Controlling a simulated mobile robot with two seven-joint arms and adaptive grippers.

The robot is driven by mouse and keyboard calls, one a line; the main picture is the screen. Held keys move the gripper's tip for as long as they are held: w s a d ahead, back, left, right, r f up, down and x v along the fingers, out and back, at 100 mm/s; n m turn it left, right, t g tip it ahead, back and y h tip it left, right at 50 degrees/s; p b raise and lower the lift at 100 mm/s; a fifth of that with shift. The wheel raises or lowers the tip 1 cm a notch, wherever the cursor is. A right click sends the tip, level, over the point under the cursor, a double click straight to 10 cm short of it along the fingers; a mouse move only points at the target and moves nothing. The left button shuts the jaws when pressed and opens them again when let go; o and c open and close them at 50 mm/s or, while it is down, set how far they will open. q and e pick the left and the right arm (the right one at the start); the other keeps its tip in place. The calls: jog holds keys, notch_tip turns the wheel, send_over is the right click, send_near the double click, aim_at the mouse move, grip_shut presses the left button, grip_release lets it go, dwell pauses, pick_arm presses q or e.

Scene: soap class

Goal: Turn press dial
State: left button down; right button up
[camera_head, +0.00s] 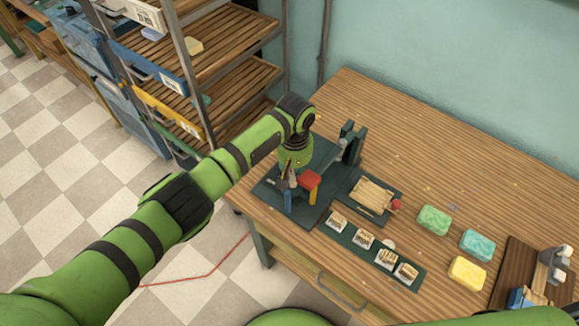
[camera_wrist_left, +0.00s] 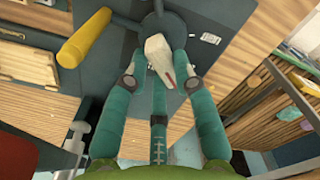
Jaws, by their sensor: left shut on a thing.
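The press (camera_head: 315,205) is a dark grey fixture with a red block (camera_head: 309,180) and a yellow handle, standing at the left end of the wooden table. In the left wrist view the dial (camera_wrist_left: 157,55) has a pale, pointed knob with a red mark, on a dark round hub. My left gripper (camera_head: 291,180) reaches down at the press; in the left wrist view its teal fingers (camera_wrist_left: 161,68) are shut on the dial's knob, one on each side. In the head view the fingers and arm hide most of the dial. My right gripper is not in view.
A yellow bar (camera_wrist_left: 83,37) sticks out close beside the dial. A tray with a wooden piece (camera_head: 373,194) and a dark strip with several small stamps (camera_head: 362,238) lie right of the press. Green (camera_head: 434,220), teal (camera_head: 477,245) and yellow (camera_head: 467,273) soaps lie farther right. The table's back is clear.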

aim_at(294, 174)
pick_arm(q)
jog(key=shift+n+p, duration=0.3)
jog(key=shift+n, duration=0.2)
jog(key=c, duration=1)
grip_release()
jog(key=shift+w, duration=0.1)
notch_tip(294, 174, up, 12)
jog(key=shift+c, duration=0.3)
